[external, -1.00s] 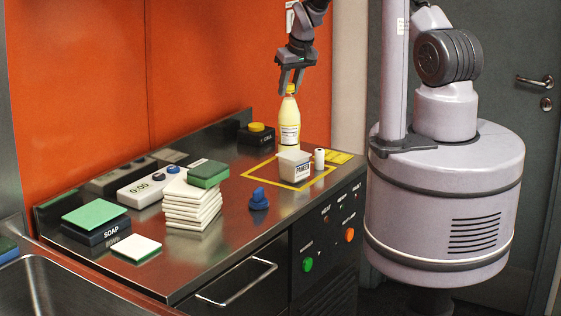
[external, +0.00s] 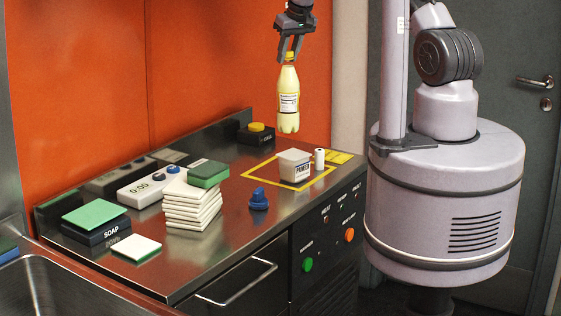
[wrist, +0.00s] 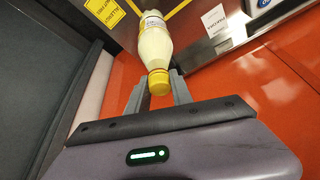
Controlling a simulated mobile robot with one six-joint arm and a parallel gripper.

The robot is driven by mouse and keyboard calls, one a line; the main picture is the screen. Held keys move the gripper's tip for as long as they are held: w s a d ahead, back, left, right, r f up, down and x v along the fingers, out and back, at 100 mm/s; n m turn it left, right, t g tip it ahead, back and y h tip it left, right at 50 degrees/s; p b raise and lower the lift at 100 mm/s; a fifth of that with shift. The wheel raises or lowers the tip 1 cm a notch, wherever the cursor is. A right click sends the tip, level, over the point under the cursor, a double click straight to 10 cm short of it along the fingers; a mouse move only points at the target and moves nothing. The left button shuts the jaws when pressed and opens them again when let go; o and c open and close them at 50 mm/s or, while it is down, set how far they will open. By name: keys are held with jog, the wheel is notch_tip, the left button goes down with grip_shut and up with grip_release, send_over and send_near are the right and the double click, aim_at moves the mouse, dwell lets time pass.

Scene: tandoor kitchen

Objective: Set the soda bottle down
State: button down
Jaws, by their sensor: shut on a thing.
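The soda bottle (external: 288,98) is pale yellow with a yellow cap and a white label. It hangs upright in the air above the counter. My gripper (external: 290,54) is shut on it at the cap and neck, from above. In the wrist view the bottle (wrist: 154,45) extends away from my gripper (wrist: 158,88), its yellow cap between the fingers. A yellow outlined rectangle (external: 246,175) is marked on the steel counter (external: 235,235) below the bottle.
A white labelled tub (external: 294,166) and a small white cylinder (external: 319,158) stand at the yellow outline. A black box with a yellow button (external: 256,133) is at the back. A blue knob-like object (external: 259,199), stacked white tiles (external: 190,208) and a green sponge (external: 208,174) are nearer the front.

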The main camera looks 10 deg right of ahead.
jog(key=s+a+n+g+y+b, duration=0.1)
jog(key=s+a+n+b, duration=0.15)
jog(key=s+a, duration=0.4)
jog(key=s+a+n+y+b, duration=0.1)
jog(key=s+a+n+b, duration=0.2)
jog(key=a, duration=0.7)
notch_tip(320, 180, down, 9)
jog(key=s, duration=0.1)
jog(key=shift+f+b, duration=0.15)
jog(key=shift+b, duration=0.15)
jog(key=shift+s+d+m, duration=0.1)
jog(key=shift+s+m, duration=0.05)
jog(key=shift+m, duration=0.1)
jog(key=shift+f, duration=0.2)
jog(key=c, duration=1.1)
grip_release()
